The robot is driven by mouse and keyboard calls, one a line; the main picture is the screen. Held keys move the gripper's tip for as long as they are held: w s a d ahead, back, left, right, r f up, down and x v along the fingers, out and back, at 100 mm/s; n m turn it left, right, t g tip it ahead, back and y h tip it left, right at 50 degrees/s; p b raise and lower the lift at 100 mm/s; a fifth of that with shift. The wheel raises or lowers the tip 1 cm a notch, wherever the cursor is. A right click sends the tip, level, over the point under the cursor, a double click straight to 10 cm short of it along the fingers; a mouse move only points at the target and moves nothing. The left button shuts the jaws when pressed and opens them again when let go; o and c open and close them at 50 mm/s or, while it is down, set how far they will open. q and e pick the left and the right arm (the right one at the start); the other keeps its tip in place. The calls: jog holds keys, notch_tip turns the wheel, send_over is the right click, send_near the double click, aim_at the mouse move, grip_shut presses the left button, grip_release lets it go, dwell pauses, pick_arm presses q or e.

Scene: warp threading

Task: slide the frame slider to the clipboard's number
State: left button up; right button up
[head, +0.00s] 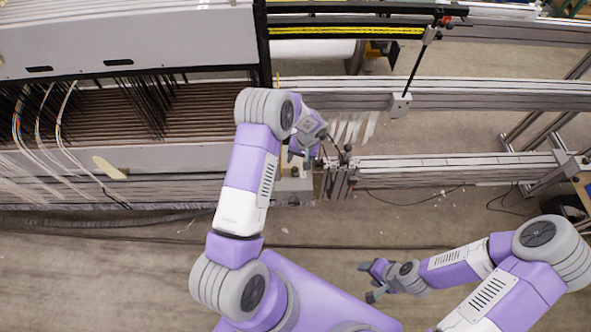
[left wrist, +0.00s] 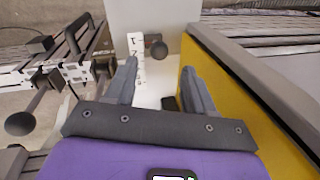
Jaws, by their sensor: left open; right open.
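The digits 1 and 2 show at the scale's far end; the lower marks are too small to read. My left gripper (left wrist: 160,78) is open, its fingers pointing toward the knob and scale, with the knob beyond the fingertips and apparently not gripped. In the head view my left gripper (head: 305,150) is over the machine's front rail. My right gripper (head: 369,281) is open and empty over bare floor. I cannot make out the clipboard or its number.
A yellow panel (left wrist: 225,95) stands close to the right finger. At left are a metal bracket (left wrist: 75,70) and a dark ball-ended lever (left wrist: 22,122). The loom's rails (head: 450,162) run right; dense dark threads (head: 150,105) fill the left.

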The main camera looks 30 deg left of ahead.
aim_at(295, 168)
pick_arm(q)
jog(key=f, duration=0.4)
jog(key=a+f+b, duration=0.1)
jog(key=f, duration=0.1)
jog(key=shift+s+f, duration=0.1)
jog(key=shift+s, duration=0.1)
jog(key=shift+c, duration=0.2)
grip_shut()
